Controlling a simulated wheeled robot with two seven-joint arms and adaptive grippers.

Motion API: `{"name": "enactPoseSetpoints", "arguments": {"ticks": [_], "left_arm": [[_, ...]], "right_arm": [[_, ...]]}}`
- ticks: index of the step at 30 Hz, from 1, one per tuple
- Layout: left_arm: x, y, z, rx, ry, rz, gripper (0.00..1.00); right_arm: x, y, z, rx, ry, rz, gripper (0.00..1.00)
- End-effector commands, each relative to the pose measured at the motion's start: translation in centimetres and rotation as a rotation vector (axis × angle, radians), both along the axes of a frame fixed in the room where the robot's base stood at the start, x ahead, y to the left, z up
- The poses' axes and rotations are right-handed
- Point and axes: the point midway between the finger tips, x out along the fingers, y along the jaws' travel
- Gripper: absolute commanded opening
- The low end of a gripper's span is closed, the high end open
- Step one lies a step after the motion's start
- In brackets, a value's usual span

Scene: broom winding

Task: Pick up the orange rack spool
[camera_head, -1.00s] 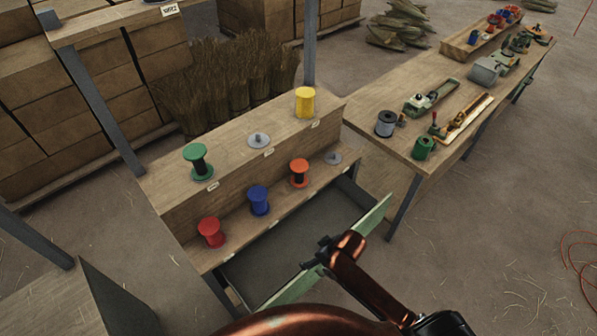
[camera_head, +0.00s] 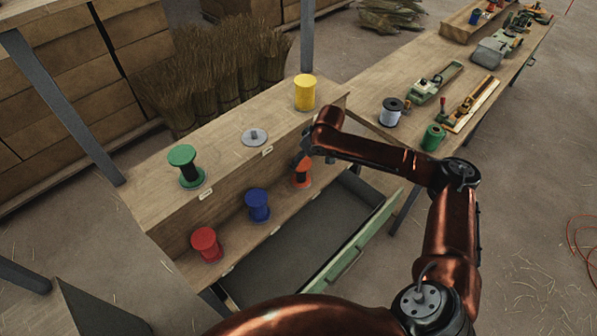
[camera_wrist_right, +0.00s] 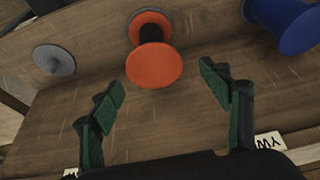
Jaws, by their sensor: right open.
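The orange spool (camera_head: 301,178), with a dark core, stands on the lower step of the wooden rack (camera_head: 160,205), partly hidden by my right gripper (camera_head: 306,160). In the right wrist view the orange spool (camera_wrist_right: 155,68) shows beyond the open fingertips, roughly centred between them. My right gripper (camera_wrist_right: 162,88) has its green-padded fingers spread wide and empty. No contact with the spool shows. My left gripper is not in view.
A blue spool (camera_head: 257,205) and red spool (camera_head: 207,244) share the lower step. A green spool (camera_head: 186,166), bare peg (camera_head: 254,136) and yellow spool (camera_head: 305,92) stand above. An open drawer with a green front (camera_head: 352,255) lies below. A workbench (camera_head: 385,85) stands right.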

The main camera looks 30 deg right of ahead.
Motion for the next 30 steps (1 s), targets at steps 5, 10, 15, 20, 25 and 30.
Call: {"name": "enactPoseSetpoints", "arguments": {"ticks": [5,10,15,20,25,30], "left_arm": [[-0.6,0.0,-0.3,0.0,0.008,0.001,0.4],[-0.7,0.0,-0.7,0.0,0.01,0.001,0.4],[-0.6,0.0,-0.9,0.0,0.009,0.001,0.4],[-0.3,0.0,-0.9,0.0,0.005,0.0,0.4],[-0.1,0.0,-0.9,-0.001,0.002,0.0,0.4],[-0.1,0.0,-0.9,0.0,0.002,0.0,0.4]], "right_arm": [[0.6,0.0,-1.8,-0.001,0.0,-0.002,0.7],[1.4,-0.3,-4.2,-0.001,0.001,0.0,0.7],[2.2,0.1,-6.0,0.0,0.0,0.003,0.7],[2.4,0.2,-6.3,-0.001,-0.003,0.005,0.7],[2.4,0.2,-6.3,-0.001,-0.003,0.005,0.68],[2.4,0.2,-6.3,-0.001,-0.002,0.005,0.57]]}}
